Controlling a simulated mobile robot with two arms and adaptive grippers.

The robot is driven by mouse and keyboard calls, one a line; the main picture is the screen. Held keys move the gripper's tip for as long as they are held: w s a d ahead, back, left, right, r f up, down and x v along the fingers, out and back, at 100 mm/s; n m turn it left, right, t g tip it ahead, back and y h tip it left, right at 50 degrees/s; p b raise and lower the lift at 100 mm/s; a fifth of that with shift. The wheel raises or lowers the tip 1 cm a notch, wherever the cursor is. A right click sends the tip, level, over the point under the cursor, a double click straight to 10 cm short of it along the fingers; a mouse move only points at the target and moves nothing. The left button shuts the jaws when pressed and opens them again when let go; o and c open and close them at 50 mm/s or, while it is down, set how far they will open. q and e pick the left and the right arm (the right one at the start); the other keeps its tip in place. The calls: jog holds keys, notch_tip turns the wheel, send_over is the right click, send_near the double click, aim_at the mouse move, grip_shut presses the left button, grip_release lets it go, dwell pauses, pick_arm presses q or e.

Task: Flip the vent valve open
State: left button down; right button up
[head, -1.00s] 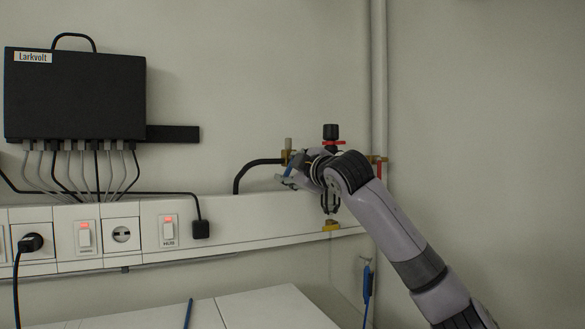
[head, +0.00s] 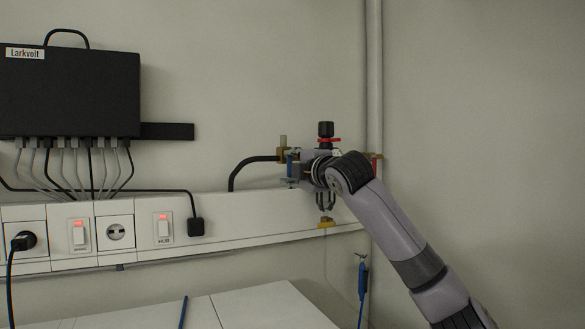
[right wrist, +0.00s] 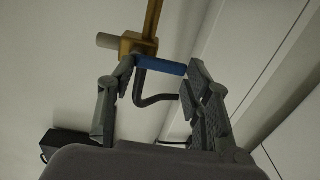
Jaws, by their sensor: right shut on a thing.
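A brass valve (head: 282,154) sits on the pipework above the white wall channel. It has a blue lever (head: 289,166). In the right wrist view the brass body (right wrist: 138,46) is at the top, and the blue lever (right wrist: 162,66) spans between my fingertips. My right gripper (right wrist: 163,70) is shut on the blue lever, a fingertip at each end. In the head view my right gripper (head: 291,168) reaches in from the right and partly hides the valve. No label tells which valve is the vent valve. My left gripper is not in view.
A black-knobbed regulator (head: 326,130) with a red ring stands just above my right wrist. A red handle (head: 375,164) is near the vertical pipe. A black hose (head: 240,170) curves down left of the valve. The wall channel (head: 255,211) runs below.

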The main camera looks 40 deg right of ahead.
jog(key=shift+s+d+r, duration=0.1)
jog(key=shift+r, duration=0.2)
jog(key=o, duration=1.1)
jog(key=shift+w+f, duration=0.25)
jog(key=shift+w, duration=0.1)
jog(key=shift+o, duration=0.2)
jog(key=shift+s, duration=0.1)
jog(key=v, duration=1.2)
jog(key=shift+f, duration=0.1)
